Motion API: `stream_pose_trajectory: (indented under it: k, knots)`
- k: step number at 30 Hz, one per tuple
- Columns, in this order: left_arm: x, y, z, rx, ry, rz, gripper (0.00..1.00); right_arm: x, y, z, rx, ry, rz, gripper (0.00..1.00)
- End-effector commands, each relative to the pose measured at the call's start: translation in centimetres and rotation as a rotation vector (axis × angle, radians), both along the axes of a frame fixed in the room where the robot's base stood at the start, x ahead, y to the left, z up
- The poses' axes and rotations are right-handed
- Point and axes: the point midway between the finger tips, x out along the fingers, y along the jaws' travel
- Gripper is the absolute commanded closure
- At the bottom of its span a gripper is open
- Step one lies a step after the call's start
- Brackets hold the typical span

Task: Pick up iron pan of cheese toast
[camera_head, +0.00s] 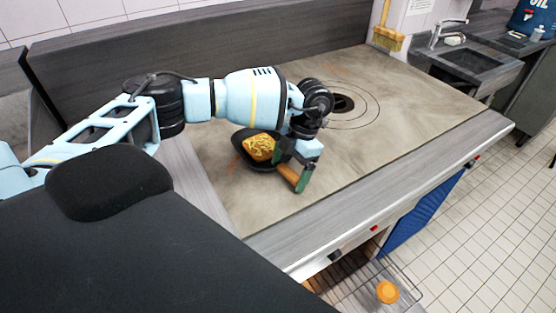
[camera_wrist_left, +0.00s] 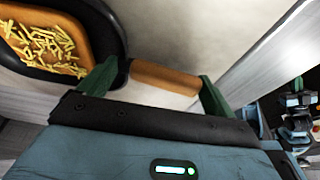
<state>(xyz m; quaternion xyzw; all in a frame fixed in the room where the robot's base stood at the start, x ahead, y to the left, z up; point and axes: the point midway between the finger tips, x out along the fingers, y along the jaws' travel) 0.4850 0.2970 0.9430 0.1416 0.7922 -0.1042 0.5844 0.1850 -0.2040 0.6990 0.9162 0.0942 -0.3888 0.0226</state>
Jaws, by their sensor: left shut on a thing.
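The dark iron pan (camera_head: 240,143) is on the stone-like counter top, partly hidden by my left arm. The cheese toast (camera_head: 260,148) lies in it, golden with yellow shreds on top. My left gripper (camera_head: 291,170) is at the pan's wooden handle, shut on it. In the left wrist view the brown handle (camera_wrist_left: 165,77) lies between the green fingers, and the toast (camera_wrist_left: 42,45) sits in the dark pan (camera_wrist_left: 114,38) at the upper left. I cannot tell whether the pan touches the counter.
A round burner (camera_head: 343,103) with rings is set in the counter (camera_head: 400,110) beyond the gripper. A broom (camera_head: 388,38) and a sink (camera_head: 470,62) are at the back right. An orange round thing (camera_head: 387,292) is on a wire rack below the front edge. The counter's right side is clear.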

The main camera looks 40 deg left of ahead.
Motion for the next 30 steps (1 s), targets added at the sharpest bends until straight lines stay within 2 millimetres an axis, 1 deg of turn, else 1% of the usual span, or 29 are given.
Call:
stream_pose_trajectory:
  k: [5, 14, 15, 20, 23, 26, 30]
  knots:
    - [0.1, 0.0, 0.9, -0.001, -0.005, 0.001, 0.66, 0.0, 0.1, 0.0, 0.003, 0.0, -0.003, 1.0]
    - [0.1, 0.0, 3.7, -0.001, -0.005, 0.001, 0.66, -0.1, 0.4, -0.1, 0.01, 0.004, -0.011, 1.0]
    - [0.0, -0.3, 3.8, -0.001, -0.003, -0.002, 0.66, -0.1, 0.4, -0.1, 0.01, 0.004, -0.011, 1.0]
    - [-0.7, -2.0, 3.9, -0.001, -0.003, -0.003, 0.66, -0.1, 0.4, -0.1, 0.011, 0.002, -0.011, 1.0]
    - [-1.2, -3.4, 4.1, -0.002, -0.003, -0.005, 0.66, -0.1, 0.4, -0.1, 0.011, 0.003, -0.011, 1.0]
    - [-1.9, -5.1, 4.2, -0.002, -0.003, -0.006, 0.66, -0.1, 0.4, -0.1, 0.01, 0.004, -0.011, 1.0]
    - [-3.1, -8.1, 4.4, -0.002, -0.002, -0.008, 0.66, -0.2, 0.3, -0.3, 0.008, 0.008, -0.008, 1.0]
